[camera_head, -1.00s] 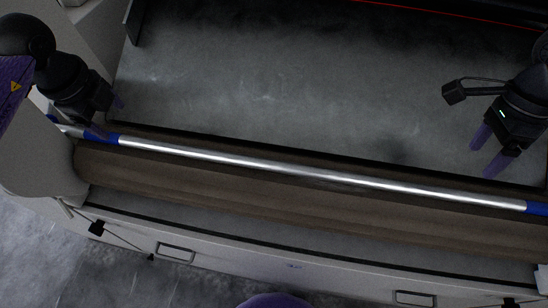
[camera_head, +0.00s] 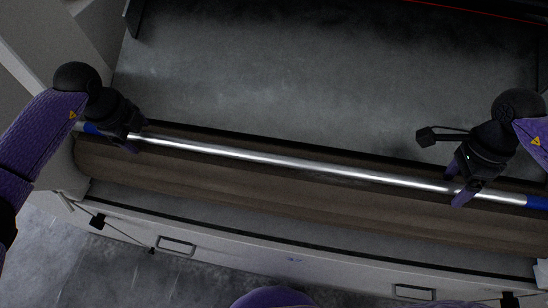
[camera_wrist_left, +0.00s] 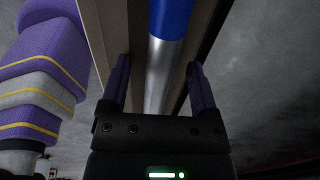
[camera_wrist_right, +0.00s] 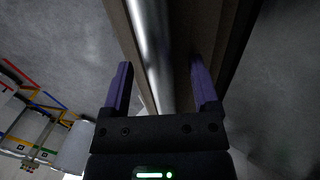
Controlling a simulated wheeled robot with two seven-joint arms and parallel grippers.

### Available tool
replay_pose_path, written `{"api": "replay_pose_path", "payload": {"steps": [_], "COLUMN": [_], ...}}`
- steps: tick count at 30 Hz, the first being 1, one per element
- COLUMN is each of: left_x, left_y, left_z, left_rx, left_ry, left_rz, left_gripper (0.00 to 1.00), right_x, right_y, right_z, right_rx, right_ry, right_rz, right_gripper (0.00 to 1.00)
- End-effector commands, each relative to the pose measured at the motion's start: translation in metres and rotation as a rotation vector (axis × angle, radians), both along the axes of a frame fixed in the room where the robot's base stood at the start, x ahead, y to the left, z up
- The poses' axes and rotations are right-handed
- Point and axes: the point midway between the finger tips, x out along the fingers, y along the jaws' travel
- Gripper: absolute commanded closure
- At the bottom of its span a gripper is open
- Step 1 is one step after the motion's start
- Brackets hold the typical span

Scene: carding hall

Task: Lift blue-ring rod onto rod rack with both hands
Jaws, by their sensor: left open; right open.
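My left gripper (camera_head: 134,140) is open at the rod, just right of the left ring. In the left wrist view the rod (camera_wrist_left: 158,75) runs between its open fingers. My right gripper (camera_head: 459,190) is open at the rod, left of the right ring. In the right wrist view the rod (camera_wrist_right: 153,60) passes between its open fingers. I cannot make out the rod rack.
A pale front panel with handles (camera_head: 176,247) runs along the near side. Racks with coloured bars (camera_wrist_right: 35,110) stand in the right wrist view.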

Motion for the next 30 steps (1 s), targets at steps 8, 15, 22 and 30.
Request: {"api": "replay_pose_path", "payload": {"steps": [8, 15, 22, 30], "left_x": [0.0004, 0.0004, 0.0004, 0.0005], "left_y": [-0.0001, 0.0000, 0.0000, 0.0001], "left_z": [-0.0035, -0.0033, -0.0032, -0.0031], "left_rx": [0.001, 0.001, 0.001, 0.001], "left_ry": [0.001, 0.001, 0.001, 0.000], "left_rz": [-0.001, -0.001, 0.000, 0.000], "left_gripper": [0.23, 0.61, 1.00, 1.00], "right_x": [-0.0006, -0.0006, -0.0005, -0.0004], "right_y": [0.0004, 0.0004, 0.0003, 0.0002], "right_z": [-0.0034, -0.0032, -0.0032, -0.0030], "right_rx": [0.001, 0.001, 0.001, 0.001], "right_ry": [-0.001, 0.000, -0.001, -0.001], "right_rz": [0.000, 0.000, 0.000, 0.000], "right_gripper": [0.23, 0.61, 1.00, 1.00]}}
